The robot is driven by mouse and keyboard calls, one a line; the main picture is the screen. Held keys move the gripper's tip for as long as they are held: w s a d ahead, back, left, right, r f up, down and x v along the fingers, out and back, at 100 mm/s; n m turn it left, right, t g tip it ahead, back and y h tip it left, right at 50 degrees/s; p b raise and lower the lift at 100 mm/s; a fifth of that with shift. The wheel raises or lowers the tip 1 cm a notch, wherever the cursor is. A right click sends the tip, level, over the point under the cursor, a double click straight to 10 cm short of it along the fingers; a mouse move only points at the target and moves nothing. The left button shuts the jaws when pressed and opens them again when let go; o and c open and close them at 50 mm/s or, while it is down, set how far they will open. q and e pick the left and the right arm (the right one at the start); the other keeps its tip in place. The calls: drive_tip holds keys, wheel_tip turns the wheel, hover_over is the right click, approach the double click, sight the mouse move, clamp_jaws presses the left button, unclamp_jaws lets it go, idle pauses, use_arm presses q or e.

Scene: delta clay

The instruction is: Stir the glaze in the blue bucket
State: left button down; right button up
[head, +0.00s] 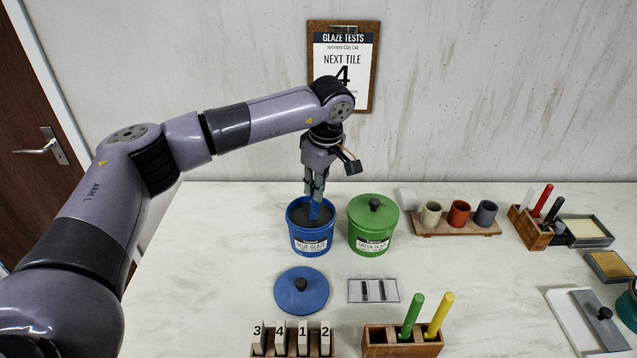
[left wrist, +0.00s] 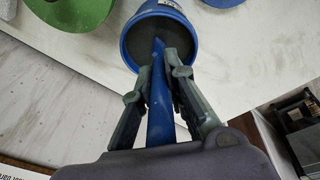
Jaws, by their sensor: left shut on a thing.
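The blue bucket (head: 311,235), labelled BLUE GLAZE, stands open on the table with dark grey glaze inside. My left gripper (head: 314,195) points down over the bucket's mouth and is shut on a blue stick (head: 314,210). The stick's lower end is inside the bucket; whether it is in the glaze is hard to tell. In the left wrist view the blue stick (left wrist: 160,100) runs between the fingers toward the bucket (left wrist: 135,40). The bucket's blue lid (head: 301,291) lies on the table in front of it. My right gripper is not in view.
A green lidded bucket (head: 373,226) stands close to the right of the blue one. Numbered tiles (head: 291,338), a block with green and yellow sticks (head: 403,342) and a small grey rack (head: 374,290) are in front. Cups (head: 458,213) stand farther right. A clipboard (head: 343,65) hangs behind.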

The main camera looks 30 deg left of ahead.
sight(314, 203)
use_arm(q)
drive_tip(key=f, duration=0.1)
drive_tip(key=f+b, duration=0.2)
drive_tip(key=f, duration=0.1)
drive_tip(key=shift+w+a, duration=0.2)
drive_tip(key=shift+a, duration=0.1)
drive_tip(key=shift+w+a+f+b, duration=0.1)
drive_tip(key=shift+f+b, duration=0.3)
drive_tip(key=shift+f, duration=0.15)
drive_tip(key=shift+w+a+f+b, duration=0.1)
drive_tip(key=shift+f+b, duration=0.3)
drive_tip(key=shift+f, duration=0.15)
drive_tip(key=shift+a, duration=0.1)
